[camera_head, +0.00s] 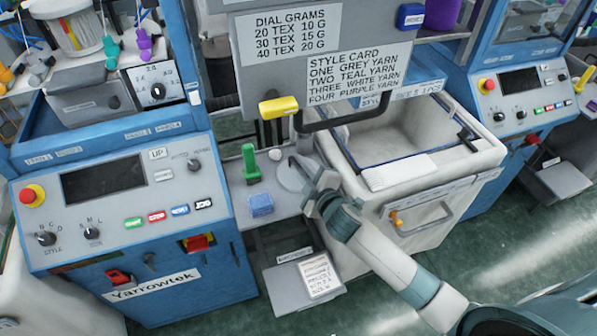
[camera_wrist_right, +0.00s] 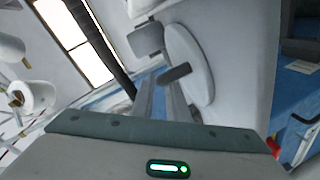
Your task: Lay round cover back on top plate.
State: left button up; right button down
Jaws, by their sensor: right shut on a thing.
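The round cover (camera_head: 290,178) is a pale grey disc over the right part of the grey top plate (camera_head: 240,203). My right gripper (camera_head: 298,166) reaches in from the right and is shut on the cover. In the right wrist view, the cover (camera_wrist_right: 194,50) is a white disc with a dark grip (camera_wrist_right: 175,73) at my right fingertips (camera_wrist_right: 163,80). The gripper partly hides the cover in the head view. I cannot tell whether the cover touches the plate or hangs just above it. My left gripper is not in view.
A green-handled tool (camera_head: 250,165), a blue block (camera_head: 261,205) and a white knob (camera_head: 275,154) are on the plate, left of the cover. A white bin (camera_head: 445,170) stands to the right. A yellow-ended dark bar (camera_head: 280,107) and a sign board are behind.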

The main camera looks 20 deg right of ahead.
jog(key=shift+r, duration=0.4)
notch_tip(320, 180, up, 3)
jog(key=shift+r+b, duration=0.2)
jog(key=shift+b, duration=0.55)
jog(key=s+d+r+b, duration=0.3)
jog(key=s+d+r, duration=0.3)
jog(key=s+d, duration=0.2)
jog(key=shift+s+r, duration=0.3)
jog(key=shift+r, duration=0.1)
